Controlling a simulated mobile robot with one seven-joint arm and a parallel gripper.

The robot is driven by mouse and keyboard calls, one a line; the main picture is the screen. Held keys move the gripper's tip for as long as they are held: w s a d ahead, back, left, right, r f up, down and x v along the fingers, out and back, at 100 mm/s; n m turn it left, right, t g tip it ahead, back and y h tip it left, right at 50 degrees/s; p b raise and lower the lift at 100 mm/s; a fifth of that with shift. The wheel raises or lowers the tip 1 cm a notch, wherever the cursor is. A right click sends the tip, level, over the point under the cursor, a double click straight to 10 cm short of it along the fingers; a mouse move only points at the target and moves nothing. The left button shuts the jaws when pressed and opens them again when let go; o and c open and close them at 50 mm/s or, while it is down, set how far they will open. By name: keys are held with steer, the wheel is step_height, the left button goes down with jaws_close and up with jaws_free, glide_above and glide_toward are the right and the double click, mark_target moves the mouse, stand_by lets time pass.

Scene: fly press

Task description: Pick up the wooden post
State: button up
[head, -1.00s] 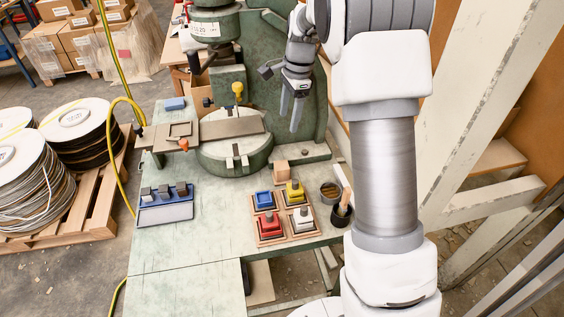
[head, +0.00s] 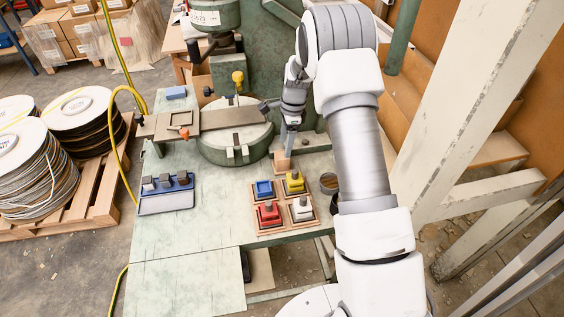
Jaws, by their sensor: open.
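The wooden post (head: 281,162) is a small, light-brown block. It stands upright on the green press table, behind the wooden tray of coloured pieces and to the right of the round press bed. My gripper (head: 288,150) points down at the post, its fingers at the post's upper right part. It is open. The fingers overlap part of the post in this view, and I cannot tell whether they touch it or straddle it.
The wooden tray (head: 254,222) with blue, yellow, red and white pieces is just in front. A dark round cup (head: 329,184) stands to the right, partly behind my arm. The green press (head: 262,62) rises behind. The table's front left (head: 185,240) is clear.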

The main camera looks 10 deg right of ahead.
mark_target(282, 155)
steer(key=shift+w+a+f+p, duration=0.1)
steer(key=shift+a+f, duration=0.1)
steer(key=shift+f, duration=0.8)
steer(key=shift+a+f+p, duration=0.1)
steer(key=shift+a+f, duration=0.1)
steer(key=shift+f, duration=0.8)
steer(key=shift+w+a+f+p, duration=0.1)
steer(key=shift+a+f, duration=0.1)
steer(key=shift+f, duration=0.8)
steer(key=shift+c, duration=0.2)
jaws_close()
steer(key=shift+r, duration=0.1)
